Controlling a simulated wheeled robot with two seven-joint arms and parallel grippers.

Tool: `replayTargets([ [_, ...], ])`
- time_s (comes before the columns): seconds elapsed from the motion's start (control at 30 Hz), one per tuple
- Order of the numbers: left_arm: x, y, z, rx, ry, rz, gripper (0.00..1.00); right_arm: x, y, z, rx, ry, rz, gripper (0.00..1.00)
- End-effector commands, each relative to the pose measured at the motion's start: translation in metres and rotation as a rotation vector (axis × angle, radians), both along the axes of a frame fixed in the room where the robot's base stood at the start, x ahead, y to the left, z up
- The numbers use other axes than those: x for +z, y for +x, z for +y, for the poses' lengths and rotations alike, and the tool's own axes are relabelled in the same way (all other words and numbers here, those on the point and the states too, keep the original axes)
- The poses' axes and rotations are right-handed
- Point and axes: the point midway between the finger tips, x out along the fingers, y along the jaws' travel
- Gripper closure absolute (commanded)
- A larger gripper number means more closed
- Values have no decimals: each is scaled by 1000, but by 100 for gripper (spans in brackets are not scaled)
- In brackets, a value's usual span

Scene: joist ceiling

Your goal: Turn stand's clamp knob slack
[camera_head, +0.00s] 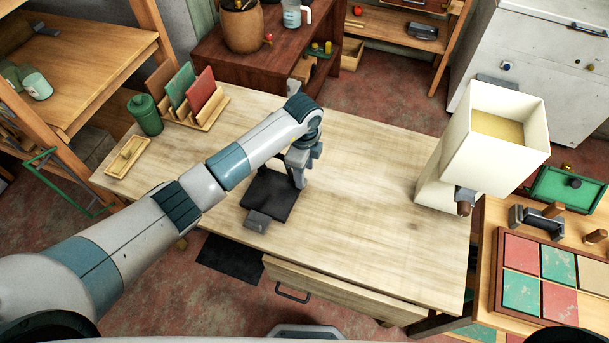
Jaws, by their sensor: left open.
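The stand has a dark flat base (268,196) on the middle of the pale wooden table, with a small grey block (257,220) at its front edge. A small grey piece (295,87) shows just above my left wrist; I cannot tell whether it belongs to the stand. My left arm reaches in from the left. Its gripper (298,178) points down, open, over the right rear part of the dark base. The arm and gripper hide much of the stand, and I cannot make out the clamp knob. My right gripper is not in view.
The table (360,235) is clear right of the stand, up to a tall cream hopper (440,180). A drawer (345,290) is at the front.

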Motion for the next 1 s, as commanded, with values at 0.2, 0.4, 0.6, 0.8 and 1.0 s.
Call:
replayTargets([
  [0.2,-30,0,0,1,1,2,55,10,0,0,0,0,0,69],
  [0.4,-43,1,-1,0,0,1,55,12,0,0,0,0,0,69],
  [0.6,-46,1,-1,-1,0,0,55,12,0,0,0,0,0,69],
  [0.8,-45,1,0,0,0,0,72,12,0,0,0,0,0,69],
  [1.0,-45,1,0,0,0,0,96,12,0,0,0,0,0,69],
])
